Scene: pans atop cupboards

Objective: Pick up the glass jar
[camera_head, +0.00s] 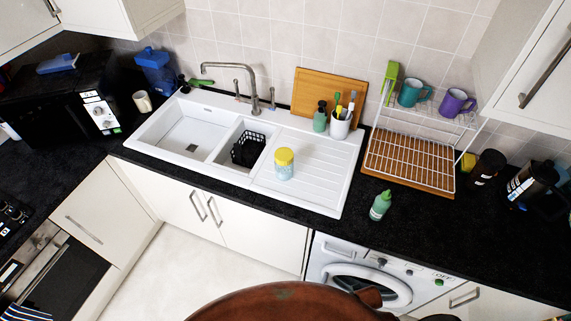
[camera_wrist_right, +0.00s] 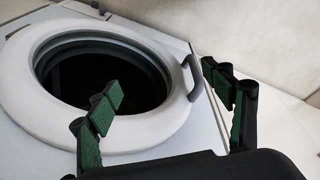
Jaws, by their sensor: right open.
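A small jar with a yellow lid and a pale, yellow-and-blue body (camera_head: 284,166) stands upright on the white sink's drainboard, just right of the basin with the black basket. It is the likeliest glass jar, though its material is hard to tell. My right gripper (camera_wrist_right: 165,98) shows in the right wrist view with its two green-padded fingers spread and nothing between them. It is in front of the washing machine (camera_wrist_right: 190,45), whose round door is close behind the fingers, and away from the jar. My left gripper is in neither view.
A green bottle (camera_head: 380,205) stands on the black counter right of the drainboard. A dish rack (camera_head: 412,160) with mugs is behind it. A tap (camera_head: 250,80) rises behind the basins. A brown rounded shape (camera_head: 285,306), which I cannot identify, covers the bottom edge.

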